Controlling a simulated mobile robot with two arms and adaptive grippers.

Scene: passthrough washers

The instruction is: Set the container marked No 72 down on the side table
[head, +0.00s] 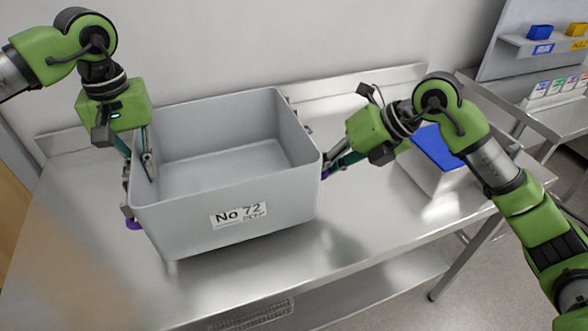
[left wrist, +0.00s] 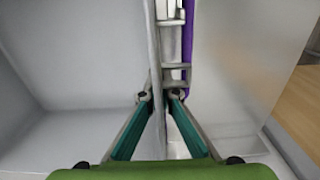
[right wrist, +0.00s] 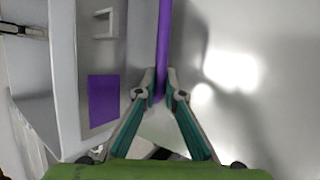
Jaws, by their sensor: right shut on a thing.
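The container marked No 72 (head: 190,215) is a large, open, empty grey bin over the steel table, its label facing front. I cannot tell whether its base touches the metal. My left gripper (head: 138,165) straddles its left wall, one finger inside and one outside. In the left wrist view both fingertips (left wrist: 160,95) close on the wall's edge. My right gripper (head: 328,172) is at the bin's right side. In the right wrist view its fingertips (right wrist: 164,88) are shut on a purple-edged part (right wrist: 164,40) of the bin's side.
The steel table (head: 70,270) has free room left and front. A grey bin with blue contents (head: 435,148) stands right, behind my right arm. Another steel table (head: 545,115) holds small labelled boxes (head: 555,88), below a shelf (head: 525,42) with blue and yellow bins. A wall is behind.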

